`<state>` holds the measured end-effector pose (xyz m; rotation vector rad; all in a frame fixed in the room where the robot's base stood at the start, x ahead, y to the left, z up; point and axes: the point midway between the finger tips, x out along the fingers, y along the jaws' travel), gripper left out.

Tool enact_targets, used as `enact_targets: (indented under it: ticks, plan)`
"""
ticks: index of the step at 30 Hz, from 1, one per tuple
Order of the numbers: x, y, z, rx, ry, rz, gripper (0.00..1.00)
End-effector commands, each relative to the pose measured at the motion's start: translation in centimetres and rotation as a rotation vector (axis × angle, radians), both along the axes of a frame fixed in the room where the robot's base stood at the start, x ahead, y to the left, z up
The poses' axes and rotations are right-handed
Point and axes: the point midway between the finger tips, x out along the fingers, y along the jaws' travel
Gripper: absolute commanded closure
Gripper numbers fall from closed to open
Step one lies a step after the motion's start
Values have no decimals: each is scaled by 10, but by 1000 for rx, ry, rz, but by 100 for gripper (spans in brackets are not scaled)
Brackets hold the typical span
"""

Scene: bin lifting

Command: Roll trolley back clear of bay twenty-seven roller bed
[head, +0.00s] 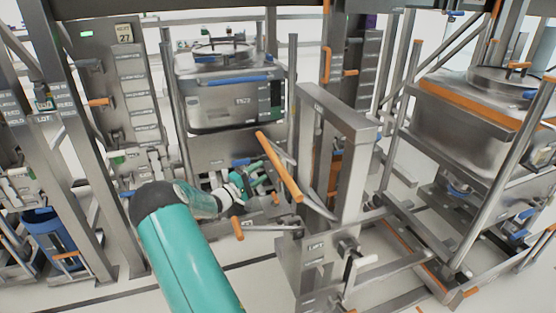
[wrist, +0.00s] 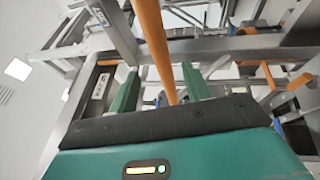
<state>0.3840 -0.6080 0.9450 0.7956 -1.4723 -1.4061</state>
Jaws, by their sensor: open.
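The trolley (head: 340,120) is a grey metal frame with an upright mast in the middle of the head view, with a slanted orange handle bar (head: 278,167) on its left. My gripper (head: 257,181) is teal and reaches low beside this bar. In the wrist view, the green fingers of my gripper (wrist: 160,85) are open, and an orange bar (wrist: 156,50) runs between them. I cannot tell whether they touch it. Bay twenty-seven has a numbered sign (head: 124,32) on its left post. A steel bin (head: 225,95) stands in it; its roller bed is mostly hidden.
Another steel bin (head: 470,105) with an orange front bar sits in a frame at the right. A blue bucket (head: 52,240) is at lower left. Metal posts and low rails crowd both sides. Bare pale floor (head: 235,262) shows in front of the bay.

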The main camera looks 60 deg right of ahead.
Motion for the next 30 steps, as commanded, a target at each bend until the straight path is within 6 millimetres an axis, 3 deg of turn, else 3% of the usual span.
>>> enact_targets:
  ticks: [9, 15, 27, 30]
  plan:
    - [-27, -60, 12, -2, -1, -6, 51]
    - [-36, -85, 17, -1, -1, -4, 51]
    - [-38, -93, 19, 0, 0, -2, 51]
    - [-38, -93, 19, 0, 0, -2, 69]
